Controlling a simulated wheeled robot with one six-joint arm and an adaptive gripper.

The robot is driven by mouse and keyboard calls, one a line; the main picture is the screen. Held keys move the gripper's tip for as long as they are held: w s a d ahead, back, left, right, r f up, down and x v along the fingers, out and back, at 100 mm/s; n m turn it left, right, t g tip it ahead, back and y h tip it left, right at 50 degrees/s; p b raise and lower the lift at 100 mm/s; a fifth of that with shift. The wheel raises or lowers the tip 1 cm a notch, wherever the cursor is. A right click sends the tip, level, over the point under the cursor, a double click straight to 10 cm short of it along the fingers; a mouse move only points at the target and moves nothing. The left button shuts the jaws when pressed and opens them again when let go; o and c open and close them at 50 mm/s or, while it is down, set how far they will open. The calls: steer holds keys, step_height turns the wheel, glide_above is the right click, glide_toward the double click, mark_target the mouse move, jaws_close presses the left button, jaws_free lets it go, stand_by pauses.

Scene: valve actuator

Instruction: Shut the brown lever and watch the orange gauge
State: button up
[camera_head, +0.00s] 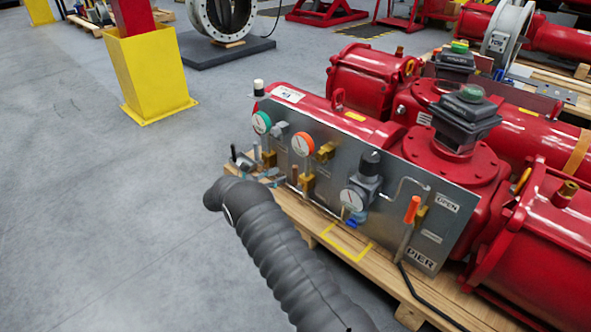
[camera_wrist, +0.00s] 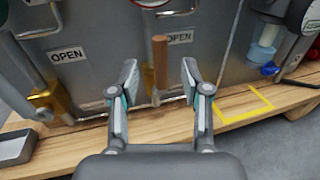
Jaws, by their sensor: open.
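The brown lever (camera_wrist: 160,62) stands upright in the wrist view, in front of the grey metal panel between two OPEN labels. My gripper (camera_wrist: 159,78) is open, with one finger on each side of the lever. Gaps show between the lever and both fingers. In the head view my gripper (camera_head: 262,172) is at the panel's left part, partly hidden by my arm's dark sleeve. The orange gauge (camera_head: 304,144) is on the panel above and right of my gripper; its white dial shows, but the reading is too small to tell.
A green-rimmed gauge (camera_head: 261,122) is left of the orange one. A regulator (camera_head: 368,170) and an orange lever (camera_head: 412,209) stand to the right. Red actuators (camera_head: 545,255) rest on a wooden pallet. Grey floor (camera_head: 90,220) is clear at left.

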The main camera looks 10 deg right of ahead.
glide_above(295, 185)
steer(key=w, duration=0.1)
steer(key=shift+d, duration=0.15)
jaws_close()
